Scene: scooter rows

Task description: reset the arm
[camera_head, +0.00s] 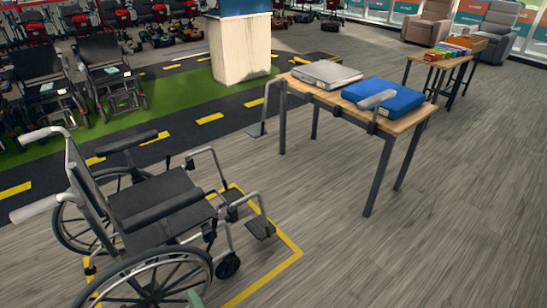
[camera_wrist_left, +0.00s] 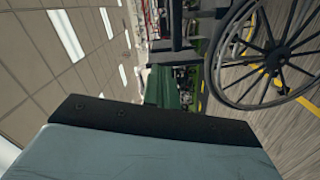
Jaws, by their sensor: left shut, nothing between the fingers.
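Only a small pale green tip of my left gripper (camera_head: 195,299) shows at the bottom edge of the head view, in front of the near wheel of a wheelchair (camera_head: 160,204). The gripper is shut with nothing in it. Most of my left arm is out of the picture. The left wrist view is tilted on its side, with a wheelchair wheel (camera_wrist_left: 272,50) at the right and ceiling panels at the left. A large grey-blue surface with a black edge fills its lower part. My right gripper is in neither view.
The wheelchair stands in a yellow floor outline (camera_head: 285,262). The floor at right is clear.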

